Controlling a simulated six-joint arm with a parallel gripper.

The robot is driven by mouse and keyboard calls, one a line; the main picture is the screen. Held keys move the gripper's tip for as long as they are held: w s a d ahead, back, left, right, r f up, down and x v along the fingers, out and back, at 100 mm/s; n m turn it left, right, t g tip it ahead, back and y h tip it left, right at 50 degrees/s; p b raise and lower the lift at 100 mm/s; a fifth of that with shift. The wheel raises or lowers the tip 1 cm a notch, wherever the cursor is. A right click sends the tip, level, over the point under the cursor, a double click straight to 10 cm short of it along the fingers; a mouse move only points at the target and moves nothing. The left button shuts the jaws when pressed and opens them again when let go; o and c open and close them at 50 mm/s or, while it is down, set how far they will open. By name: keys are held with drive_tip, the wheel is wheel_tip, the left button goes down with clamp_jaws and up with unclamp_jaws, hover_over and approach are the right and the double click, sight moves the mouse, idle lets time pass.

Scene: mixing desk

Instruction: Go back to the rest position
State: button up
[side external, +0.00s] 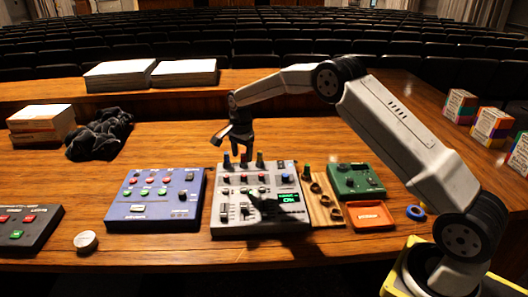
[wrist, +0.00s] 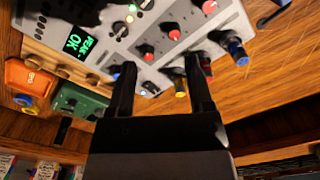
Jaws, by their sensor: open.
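My gripper (side external: 234,142) is above the back edge of the light grey mixing panel (side external: 231,222) in the side view, pointing down. In the wrist view, my gripper's (wrist: 160,66) two black fingers are apart with nothing held between them. The grey panel (wrist: 205,30) behind them carries red, blue and yellow knobs, and its green screen (wrist: 75,42) reads "PEAK OK". I cannot tell from these views whether the fingertips touch any knob.
A blue panel (side external: 133,214) is left of the grey one. A wooden strip (side external: 322,212) with round holders, a green box (side external: 355,180) and an orange tray (side external: 370,217) are to its right. Paper stacks (side external: 118,75) and black cloth (side external: 98,135) lie further back.

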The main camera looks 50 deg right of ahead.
drive_tip(key=s+a+r+n, duration=0.1)
drive_tip(key=s+a+n, duration=0.2)
drive_tip(key=s, duration=0.7)
drive_tip(key=s+a+r+n+t, duration=0.1)
drive_tip(key=s+a+n, duration=0.2)
drive_tip(key=s+n, duration=0.5)
drive_tip(key=s+a+r+n+t, duration=0.1)
drive_tip(key=s+a+n, duration=0.2)
drive_tip(key=s, duration=1)
drive_tip(key=shift+r+n, duration=0.3)
drive_tip(key=shift+n, duration=0.9)
drive_tip(key=shift+a, duration=0.1)
